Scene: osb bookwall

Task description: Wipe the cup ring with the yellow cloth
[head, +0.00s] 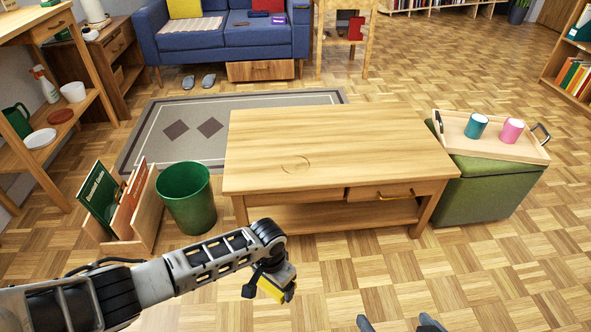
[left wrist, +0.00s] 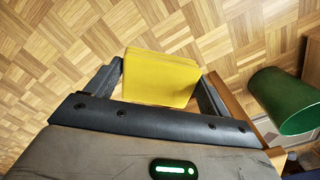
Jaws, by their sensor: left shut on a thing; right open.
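The cup ring (head: 296,164) is a faint brown ring on the top of the wooden coffee table (head: 370,135), left of its middle. My left gripper (head: 283,291) is in front of the table, over the floor, shut on the yellow cloth (head: 288,290). In the left wrist view the cloth (left wrist: 160,78) looks like a folded yellow block between the two fingers. My right gripper (head: 400,324) shows only its fingertips at the bottom edge of the head view; they are apart with nothing between them.
A green bin (head: 187,198) and a wooden file rack (head: 138,235) stand left of the table. A green ottoman (head: 480,190) at its right bears a tray (head: 470,148) with a teal mug (head: 477,126) and a pink mug (head: 511,131). The tabletop is otherwise bare.

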